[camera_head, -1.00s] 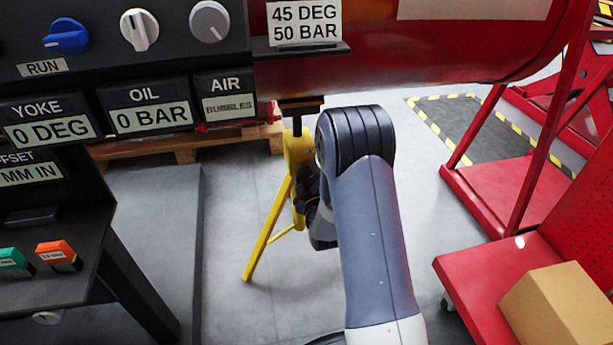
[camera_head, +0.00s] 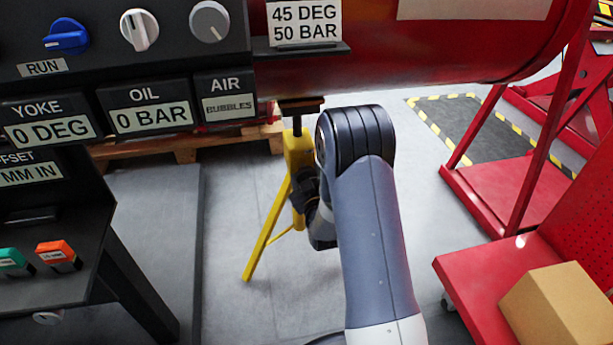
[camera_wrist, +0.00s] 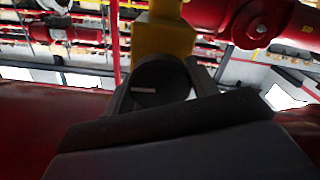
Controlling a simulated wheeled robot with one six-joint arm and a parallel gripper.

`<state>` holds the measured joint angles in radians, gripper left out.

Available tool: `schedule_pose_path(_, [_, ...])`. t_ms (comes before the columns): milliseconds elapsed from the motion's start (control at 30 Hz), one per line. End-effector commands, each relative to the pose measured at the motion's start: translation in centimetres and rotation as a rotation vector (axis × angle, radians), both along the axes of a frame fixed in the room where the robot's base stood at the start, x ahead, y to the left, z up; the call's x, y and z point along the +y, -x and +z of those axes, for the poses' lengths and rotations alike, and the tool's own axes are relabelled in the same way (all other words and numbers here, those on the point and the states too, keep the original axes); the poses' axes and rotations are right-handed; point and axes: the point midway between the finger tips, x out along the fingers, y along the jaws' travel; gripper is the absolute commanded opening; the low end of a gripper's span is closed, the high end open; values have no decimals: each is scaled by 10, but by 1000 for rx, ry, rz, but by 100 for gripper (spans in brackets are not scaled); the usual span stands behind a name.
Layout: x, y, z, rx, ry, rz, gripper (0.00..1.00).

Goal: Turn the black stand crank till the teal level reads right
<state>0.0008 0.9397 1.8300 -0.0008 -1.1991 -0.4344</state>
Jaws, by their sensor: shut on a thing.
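The yellow stand (camera_head: 297,155) is a tripod under the red cylinder. It also shows in the wrist view (camera_wrist: 162,38). The black crank (camera_wrist: 158,86) is a round dark part with a pale mark, just below the yellow post in the wrist view. My gripper (camera_head: 308,190) is at the stand's side, partly hidden behind my arm in the head view. It is shut on the crank; the exact grip is dark and hard to see. A teal piece (camera_head: 12,262) sits at the left edge; its label is too small to read.
The black control panel (camera_head: 130,70) at upper left shows YOKE 0 DEG and OIL 0 BAR. A plate on the red cylinder (camera_head: 420,50) says 45 DEG, 50 BAR. A red bench with a cardboard box (camera_head: 560,305) stands at right. Grey floor lies around the stand.

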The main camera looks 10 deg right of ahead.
Motion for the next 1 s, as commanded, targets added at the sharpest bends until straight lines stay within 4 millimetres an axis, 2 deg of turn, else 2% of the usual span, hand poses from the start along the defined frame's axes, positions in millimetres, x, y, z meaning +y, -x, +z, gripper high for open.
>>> schedule_pose_path(1000, [0,0,0,1,-966,1,32])
